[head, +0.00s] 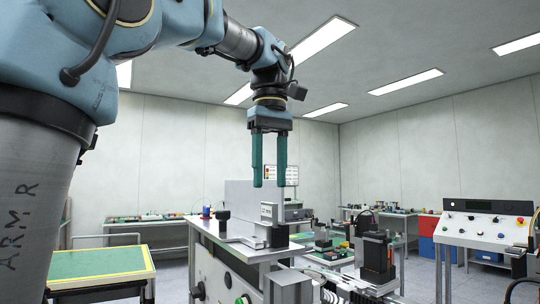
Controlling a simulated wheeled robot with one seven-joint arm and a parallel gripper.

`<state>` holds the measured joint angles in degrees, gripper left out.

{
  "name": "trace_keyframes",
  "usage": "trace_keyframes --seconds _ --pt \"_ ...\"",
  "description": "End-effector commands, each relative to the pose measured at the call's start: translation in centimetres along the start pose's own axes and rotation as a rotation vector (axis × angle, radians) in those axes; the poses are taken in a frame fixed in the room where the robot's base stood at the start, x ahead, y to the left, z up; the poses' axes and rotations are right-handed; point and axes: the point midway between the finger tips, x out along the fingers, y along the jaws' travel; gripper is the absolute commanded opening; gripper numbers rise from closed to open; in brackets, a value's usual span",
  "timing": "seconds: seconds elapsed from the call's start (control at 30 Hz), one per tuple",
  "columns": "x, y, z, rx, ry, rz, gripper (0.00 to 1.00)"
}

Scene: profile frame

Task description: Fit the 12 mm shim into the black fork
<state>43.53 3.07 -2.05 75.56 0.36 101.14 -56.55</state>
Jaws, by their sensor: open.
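My gripper (269,184) hangs from my arm, with its two green fingers pointing straight down. The fingers are apart, and nothing shows between them. In the picture it sits above the white-topped workstation, clear of the surface. I cannot pick out the 12 mm shim or read any size marking at this distance. I cannot tell for certain which dark part is the black fork.
The workstation (238,243) carries a grey block and small dark fixtures. A black upright unit (376,252) stands to its right. A control desk (478,232) is at far right. A green-topped table (95,265) is at lower left. Benches line the back walls.

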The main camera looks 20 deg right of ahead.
Motion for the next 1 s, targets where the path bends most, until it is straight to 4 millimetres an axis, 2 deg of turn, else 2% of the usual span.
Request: trace_keyframes --seconds 0.13,0.33,1.0 --pt "-2.6 0.1 -0.1 0.0 0.001 0.001 0.49" --pt "-4.4 0.0 0.0 0.0 0.0 -0.001 0.49" --pt "-4.7 0.0 0.0 0.0 0.0 -0.001 0.49"
